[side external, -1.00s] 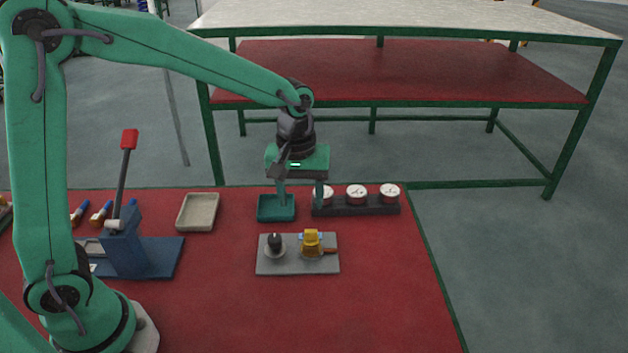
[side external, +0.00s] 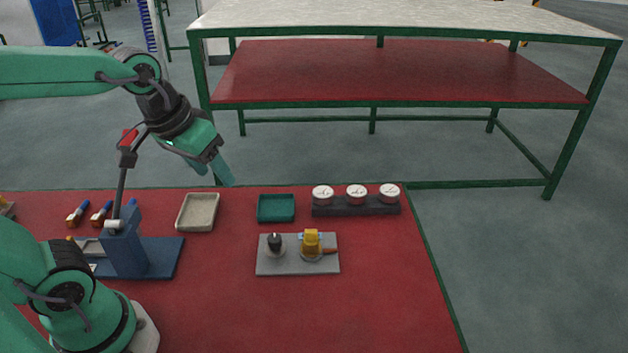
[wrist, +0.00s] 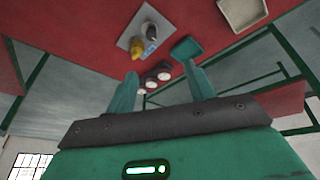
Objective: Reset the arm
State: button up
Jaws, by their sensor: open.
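My gripper (side external: 212,175) is in the air above the back of the red table, up and left of the green tray. Its two fingers are apart with nothing between them. The wrist view shows the open fingers (wrist: 163,88) at its centre. The small green tray (side external: 276,208) lies on the table and looks empty. It also shows in the wrist view (wrist: 186,48). My upper arm is drawn back, level at the upper left.
A grey plate (side external: 298,265) carries a black knob and a yellow valve. A dark rack (side external: 356,208) holds three white gauges. A beige tray (side external: 198,212) and a blue lever press (side external: 124,245) with a red handle stand left. The red table's right front is clear.

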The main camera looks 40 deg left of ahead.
jog(key=shift+m+t, duration=0.6)
jog(key=shift+m, duration=0.3)
jog(key=shift+s+a, duration=0.25)
jog(key=shift+s, duration=0.5)
jog(key=shift+s+a, duration=0.2)
jog(key=shift+s, duration=0.6)
jog(key=shift+s+a, duration=0.25)
jog(key=shift+s, duration=0.5)
